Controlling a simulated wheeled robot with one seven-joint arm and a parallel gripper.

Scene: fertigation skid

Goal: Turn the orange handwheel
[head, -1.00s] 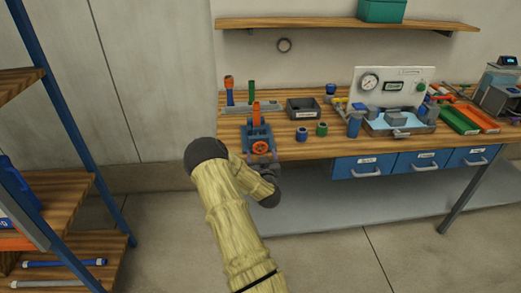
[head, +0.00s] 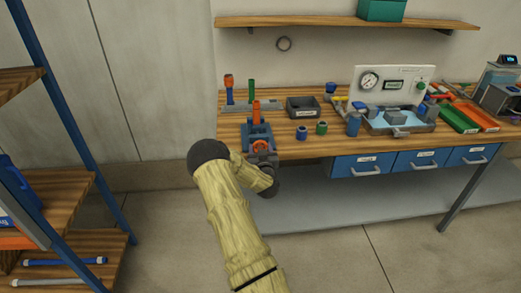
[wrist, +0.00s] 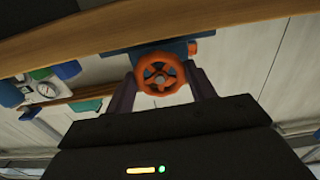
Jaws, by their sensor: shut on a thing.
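The orange handwheel (head: 260,145) sits on the front of a blue fixture (head: 257,131) at the left part of the bench's front edge. In the wrist view the handwheel (wrist: 160,64) is round with spokes and faces me. My gripper (wrist: 162,80) has one dark finger on each side of the wheel and is shut on its rim. In the head view my gripper (head: 262,157) covers the lower part of the wheel. An orange upright piece (head: 256,112) stands on top of the fixture.
The wooden bench top (head: 285,150) runs to the right. A dark bin (head: 303,107), a blue cup (head: 301,133) and a green cup (head: 321,128) stand right of the fixture. A blue-framed shelf (head: 70,120) is at the left. The floor between is clear.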

